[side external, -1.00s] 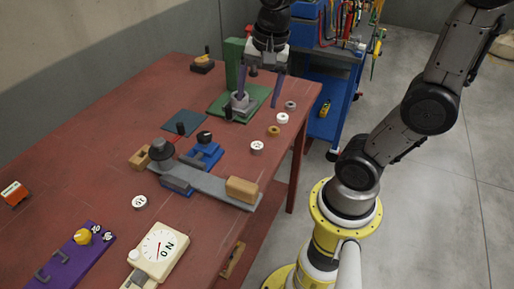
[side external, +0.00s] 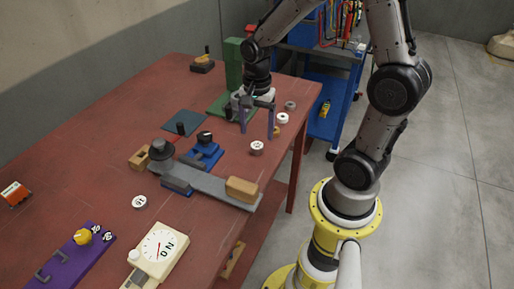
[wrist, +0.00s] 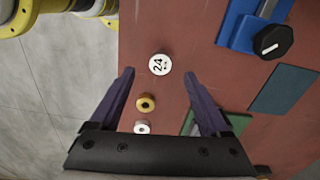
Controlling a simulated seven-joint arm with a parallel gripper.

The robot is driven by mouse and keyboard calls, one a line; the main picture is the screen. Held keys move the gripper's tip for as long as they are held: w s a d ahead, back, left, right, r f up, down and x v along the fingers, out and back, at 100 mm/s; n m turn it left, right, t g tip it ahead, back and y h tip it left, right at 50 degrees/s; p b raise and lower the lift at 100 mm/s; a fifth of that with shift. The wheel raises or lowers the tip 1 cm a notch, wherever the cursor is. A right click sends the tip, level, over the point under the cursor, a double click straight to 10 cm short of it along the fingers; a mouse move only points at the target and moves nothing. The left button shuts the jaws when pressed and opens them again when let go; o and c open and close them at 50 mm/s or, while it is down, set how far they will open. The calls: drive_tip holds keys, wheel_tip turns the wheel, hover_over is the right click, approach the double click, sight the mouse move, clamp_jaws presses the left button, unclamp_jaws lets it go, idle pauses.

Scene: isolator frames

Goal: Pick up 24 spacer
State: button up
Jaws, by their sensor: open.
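The 24 spacer (wrist: 159,64) is a white disc with a dark "24" on its face, lying on the red table. In the side view it is the white marked disc (side external: 257,148) at the near end of a row of small discs. My gripper (side external: 257,133) is open and empty, its two purple fingers pointing down just beyond the spacer. In the wrist view the fingertips of my gripper (wrist: 159,73) are apart on either side of the spacer's line, and the spacer shows between and slightly ahead of them. I cannot tell the height of the tips above the table.
A brass disc (wrist: 146,103) and a plain white disc (wrist: 142,127) lie close by between the fingers in the wrist view. A grey disc (side external: 290,105) lies farther back. A blue fixture with a black knob (wrist: 272,41) stands nearby. The table edge is close on the right.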

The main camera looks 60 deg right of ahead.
sight(257, 145)
drive_tip(key=shift+d+f, duration=0.15)
drive_tip(key=shift+f, duration=2.45)
clamp_jaws()
